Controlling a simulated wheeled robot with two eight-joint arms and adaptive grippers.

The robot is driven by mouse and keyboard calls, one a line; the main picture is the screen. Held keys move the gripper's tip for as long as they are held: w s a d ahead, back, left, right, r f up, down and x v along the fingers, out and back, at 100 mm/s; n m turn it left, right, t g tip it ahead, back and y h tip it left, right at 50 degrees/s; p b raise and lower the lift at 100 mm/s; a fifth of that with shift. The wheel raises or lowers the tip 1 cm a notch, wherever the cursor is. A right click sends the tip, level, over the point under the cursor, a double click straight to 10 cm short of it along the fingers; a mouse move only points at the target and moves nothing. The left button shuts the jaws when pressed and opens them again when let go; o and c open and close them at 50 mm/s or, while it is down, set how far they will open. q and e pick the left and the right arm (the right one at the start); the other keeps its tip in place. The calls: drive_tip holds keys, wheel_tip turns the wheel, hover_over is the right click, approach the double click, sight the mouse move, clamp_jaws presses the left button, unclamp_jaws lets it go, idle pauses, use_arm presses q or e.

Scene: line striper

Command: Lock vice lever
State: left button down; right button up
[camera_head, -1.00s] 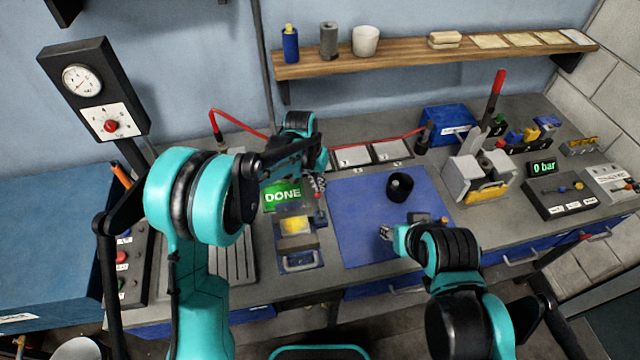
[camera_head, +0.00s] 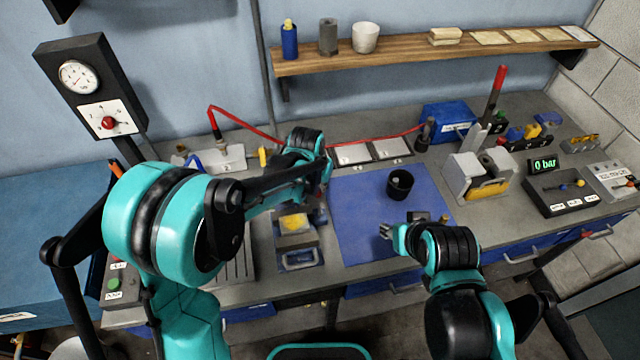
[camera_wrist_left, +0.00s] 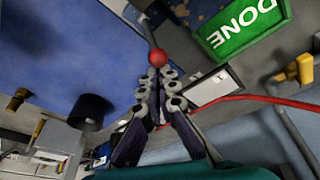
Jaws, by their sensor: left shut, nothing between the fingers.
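A small fixture with a yellow piece (camera_head: 295,223) on it, which I take for the vice, stands left of the blue mat (camera_head: 365,235). In the left wrist view a red ball (camera_wrist_left: 158,57) tops a thin grey rod, probably the vice lever. My left gripper (camera_wrist_left: 158,72) is shut and empty. Its fingertips are right at the ball; whether they touch it I cannot tell. In the head view my left gripper (camera_head: 323,188) is above and behind the fixture, and the lever is hard to make out. My right gripper (camera_head: 386,231) is over the mat, its jaw opening unclear.
A black cup (camera_head: 399,185) stands on the mat. A grey block device with a red-handled lever (camera_head: 495,95) stands at the right. A red hose (camera_head: 243,124) runs along the back. A green DONE sign (camera_wrist_left: 245,28) shows in the left wrist view.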

use_arm(q)
drive_tip(key=s+t+b, duration=0.2)
drive_tip(key=s+t, duration=0.1)
drive_tip(key=s+d+t+b, duration=0.1)
drive_tip(key=t, duration=0.1)
drive_tip(key=shift+s+r+y, duration=0.2)
drive_tip(key=shift+s+y, duration=0.2)
drive_tip(key=shift+s+b, duration=0.3)
drive_tip(key=shift+r, duration=0.1)
drive_tip(key=shift+r+p, duration=0.75)
drive_tip(key=shift+r, duration=0.05)
